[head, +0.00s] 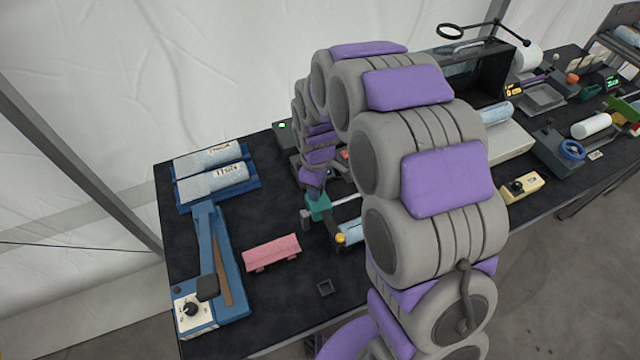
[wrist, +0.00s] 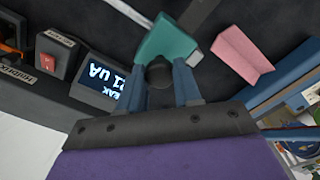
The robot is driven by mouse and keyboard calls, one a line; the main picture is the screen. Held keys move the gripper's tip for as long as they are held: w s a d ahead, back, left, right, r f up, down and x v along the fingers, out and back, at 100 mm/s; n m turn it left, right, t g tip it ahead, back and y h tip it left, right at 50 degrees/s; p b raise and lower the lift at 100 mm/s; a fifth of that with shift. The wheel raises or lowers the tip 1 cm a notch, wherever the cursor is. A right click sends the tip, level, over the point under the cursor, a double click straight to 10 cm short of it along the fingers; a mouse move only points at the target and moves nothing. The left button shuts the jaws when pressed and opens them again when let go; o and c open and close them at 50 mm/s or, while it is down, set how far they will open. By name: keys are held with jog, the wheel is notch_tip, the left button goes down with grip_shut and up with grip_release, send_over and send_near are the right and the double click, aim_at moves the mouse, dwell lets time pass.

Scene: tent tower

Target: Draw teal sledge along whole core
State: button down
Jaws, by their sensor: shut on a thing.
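The teal sledge (head: 319,208) sits on the dark bench below my arm, at the left end of a pale rail. It also shows in the wrist view (wrist: 168,40), at top centre. My gripper (wrist: 160,78) has its two blue fingers on either side of the sledge's dark round knob, shut on it. A light-blue core (head: 353,233) lies just right of and below the sledge; my arm covers its right part. I cannot tell whether the sledge touches the core.
A pink cradle (head: 272,252) stands left of the sledge. A blue lever tool (head: 212,260) and a blue tray with cylinders (head: 255,180) are further left. A lit display (wrist: 104,84) and red switch (wrist: 54,62) are close to the gripper.

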jog(key=c, duration=1.2)
grip_release()
jog(key=shift+a, duration=0.15)
jog(key=o, duration=0.4)
jog(key=shift+a, duration=0.35)
jog(key=shift+d+r, duration=0.1)
jog(key=shift+d, duration=0.15)
jog(key=shift+d+r, duration=0.1)
jog(key=shift+r, duration=0.2)
jog(key=r, duration=0.5)
jog(key=r+p, duration=0.1)
jog(key=r, duration=1)
jog(key=shift+a+r+p, duration=0.25)
jog(key=shift+a+p, duration=0.15)
jog(key=s+d+m+b, duration=0.1)
jog(key=s+d+m, duration=0.3)
jog(key=s, duration=0.6)
jog(key=s+d+f+m+g+b, duration=0.1)
jog(key=s+d+m, duration=0.4)
jog(key=s, duration=0.5)
jog(key=s+d+f+m+b, duration=0.1)
jog(key=s+d+m, duration=0.3)
jog(key=s, duration=0.6)
jog(key=shift+s+d+g, duration=0.3)
jog(key=shift+d+g, duration=0.1)
jog(key=shift+d, duration=0.35)
